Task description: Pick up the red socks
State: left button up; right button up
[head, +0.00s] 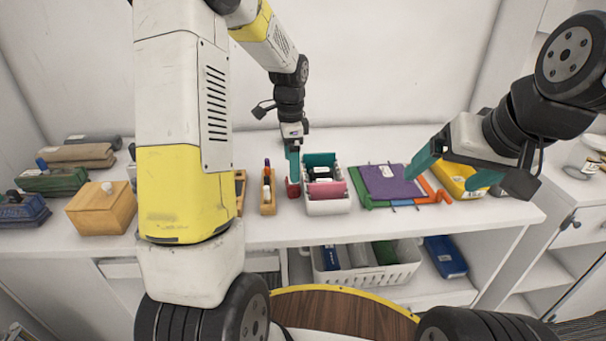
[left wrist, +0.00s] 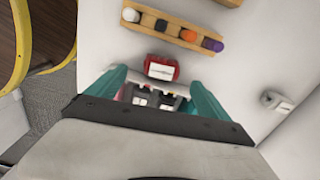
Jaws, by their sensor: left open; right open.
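A small red bundle with a white label, which looks like the red socks (head: 293,189), lies on the white counter just left of a white basket. It also shows in the left wrist view (left wrist: 161,68), just beyond and between the fingertips. My left gripper (head: 292,165) points down above the red bundle, open and empty; its teal fingers also frame the left wrist view (left wrist: 158,80). Whether the fingers touch the bundle I cannot tell. My right gripper (head: 446,180) is open and empty above the right part of the counter, in front of a yellow box (head: 458,180).
The white basket (head: 328,207) holds teal, black and pink items, close beside the red bundle. A wooden holder with pens (head: 268,203) stands left. A purple folder (head: 390,184) lies right. A wooden box (head: 102,208) stands far left. A shelf below holds a white crate (head: 366,277).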

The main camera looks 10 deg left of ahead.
aim_at(293, 186)
pick_arm(q)
jog(key=f, duration=0.8)
jog(key=shift+w+a, duration=0.15)
jog(key=shift+a, duration=0.05)
jog(key=shift+r, duration=0.1)
jog(key=c, duration=1.4)
jog(key=shift+r, duration=0.1)
jog(key=shift+c, duration=0.2)
